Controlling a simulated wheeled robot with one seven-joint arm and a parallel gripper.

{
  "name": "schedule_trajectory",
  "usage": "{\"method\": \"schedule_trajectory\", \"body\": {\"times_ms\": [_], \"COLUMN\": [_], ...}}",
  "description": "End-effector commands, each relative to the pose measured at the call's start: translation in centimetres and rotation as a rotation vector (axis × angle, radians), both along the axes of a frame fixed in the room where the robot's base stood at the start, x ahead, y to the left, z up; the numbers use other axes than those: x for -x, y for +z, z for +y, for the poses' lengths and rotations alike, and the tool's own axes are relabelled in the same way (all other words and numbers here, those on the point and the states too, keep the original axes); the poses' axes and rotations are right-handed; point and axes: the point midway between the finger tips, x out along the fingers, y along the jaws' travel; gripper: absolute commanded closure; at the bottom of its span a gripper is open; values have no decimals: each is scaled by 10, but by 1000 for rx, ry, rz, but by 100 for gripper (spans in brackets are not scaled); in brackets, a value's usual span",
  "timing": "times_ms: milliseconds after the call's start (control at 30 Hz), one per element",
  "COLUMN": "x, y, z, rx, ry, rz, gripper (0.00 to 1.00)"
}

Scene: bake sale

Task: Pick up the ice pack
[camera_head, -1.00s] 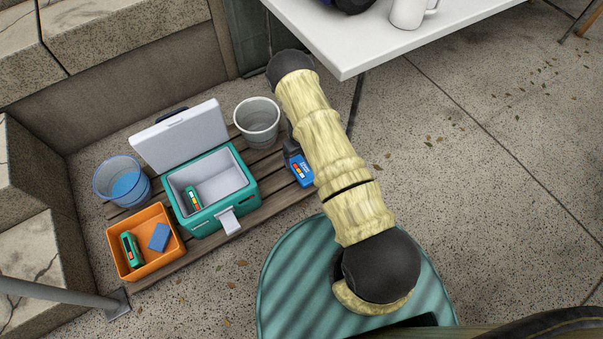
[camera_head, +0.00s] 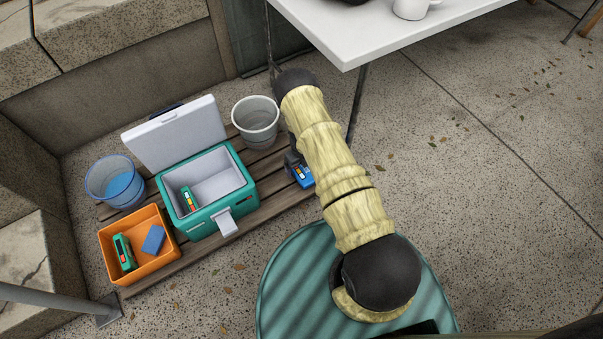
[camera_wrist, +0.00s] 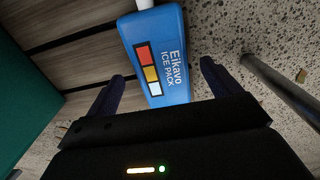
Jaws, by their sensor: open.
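The blue ice pack (camera_head: 303,178) lies at the right end of the wooden slatted pallet, partly hidden by my arm in the head view. The wrist view shows the ice pack (camera_wrist: 160,52) from above, with its "Eikavo ICE PACK" lettering and red, orange and white squares. My gripper (camera_wrist: 162,70) is open, with one finger to each side of the pack's near end in that view. I cannot tell how far above it the fingertips are. In the head view my gripper (camera_head: 292,158) is mostly hidden behind my arm.
An open teal cooler (camera_head: 220,198) holds a green labelled pack (camera_head: 188,199). An orange bin (camera_head: 152,262) holds another green item (camera_head: 124,252) and a blue block (camera_head: 154,239). A grey bucket (camera_head: 256,117), a blue bucket (camera_head: 117,187) and a white table (camera_head: 400,32) stand around.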

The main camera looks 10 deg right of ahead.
Motion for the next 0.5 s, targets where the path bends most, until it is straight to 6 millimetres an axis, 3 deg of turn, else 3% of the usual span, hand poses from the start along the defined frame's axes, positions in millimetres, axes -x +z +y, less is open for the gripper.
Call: {"method": "schedule_trajectory", "body": {"times_ms": [33,167,500], "x": [-1,0,0], "y": [-13,-27,-27], "z": [-1,-1,-1], "rx": [0,-1,0], "ry": [0,-1,0], "rz": [0,1,0], "gripper": [11,11,11]}}
